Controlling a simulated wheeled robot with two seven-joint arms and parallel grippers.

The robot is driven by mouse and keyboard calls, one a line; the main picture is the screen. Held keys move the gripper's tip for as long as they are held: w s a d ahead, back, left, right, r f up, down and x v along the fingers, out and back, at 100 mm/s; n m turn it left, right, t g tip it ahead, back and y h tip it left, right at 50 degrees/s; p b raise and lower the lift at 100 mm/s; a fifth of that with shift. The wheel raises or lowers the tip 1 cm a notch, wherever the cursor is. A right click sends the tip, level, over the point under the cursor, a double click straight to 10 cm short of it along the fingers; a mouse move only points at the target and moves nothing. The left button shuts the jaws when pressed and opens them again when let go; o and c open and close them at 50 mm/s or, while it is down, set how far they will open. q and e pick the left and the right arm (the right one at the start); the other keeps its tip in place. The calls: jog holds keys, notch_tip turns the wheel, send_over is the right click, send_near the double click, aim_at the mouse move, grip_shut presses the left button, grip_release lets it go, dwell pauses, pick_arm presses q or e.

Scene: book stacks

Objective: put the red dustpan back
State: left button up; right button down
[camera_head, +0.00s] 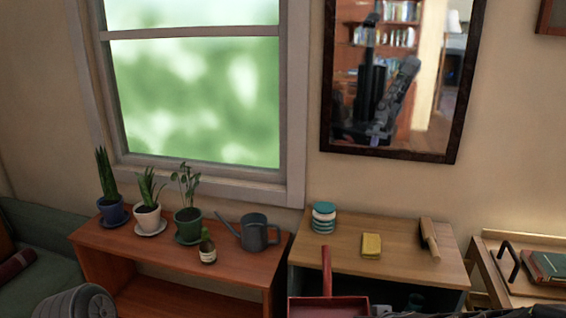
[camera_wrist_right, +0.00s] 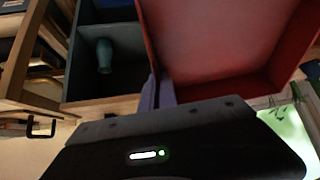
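The red dustpan (camera_head: 328,307) is at the bottom centre of the head view, in front of the light wood-topped cabinet, with its handle pointing up. Its lower part is cut off by the frame. In the right wrist view the dustpan (camera_wrist_right: 220,40) fills the upper right. My right gripper (camera_wrist_right: 160,92) has its two fingers close together on the edge of the dustpan's side wall. In the head view only a small part of that gripper seems to show beside the pan's right side.
The cabinet top (camera_head: 400,262) holds a teal-and-white striped container (camera_head: 323,217), a yellow block (camera_head: 371,245) and a wooden brush-like thing (camera_head: 429,238). A teal vase (camera_wrist_right: 104,56) stands inside. Left, a reddish shelf (camera_head: 140,252) carries potted plants, a bottle and a watering can (camera_head: 257,232).

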jog(key=shift+w+d+r, duration=0.1)
jog(key=shift+w+r, duration=0.15)
jog(key=shift+r, duration=0.3)
jog(key=shift+w+r, duration=0.2)
jog(key=shift+r, duration=0.85)
jog(key=shift+w+r, duration=0.15)
jog(key=shift+r, duration=0.85)
